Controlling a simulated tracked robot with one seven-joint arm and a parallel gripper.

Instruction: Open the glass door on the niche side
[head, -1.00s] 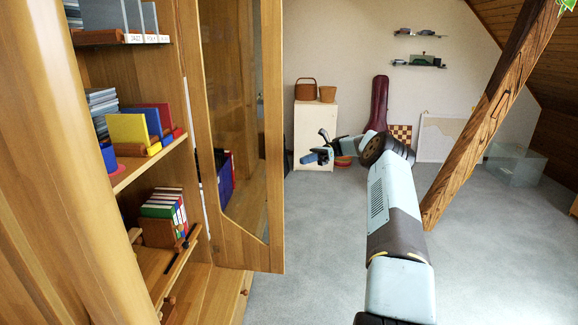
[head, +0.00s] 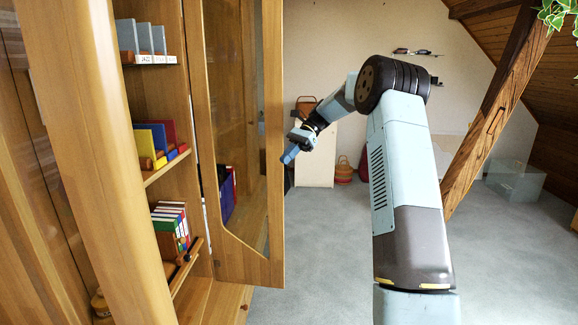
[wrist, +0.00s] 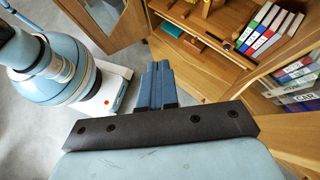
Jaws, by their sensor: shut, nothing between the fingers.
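The glass door (head: 266,190) has a wooden frame around a clear pane and stands to the right of the open shelves in the head view. Blue and red items show through its pane. In the wrist view a glass-paned wooden door (wrist: 118,32) shows at the top left, standing out from the cabinet. My gripper (head: 287,158) is shut and empty, just right of the door's free edge in the head view. I cannot tell whether it touches the door. In the wrist view its blue fingers (wrist: 157,66) are together and point towards the cabinet's lower part.
Cabinet shelves (head: 165,177) hold binders and coloured books. A slanted timber brace (head: 490,125) stands at the right. A white cabinet (head: 315,155) stands by the back wall, and a clear box (head: 516,180) lies at the far right. Grey carpet (head: 330,250) is free between.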

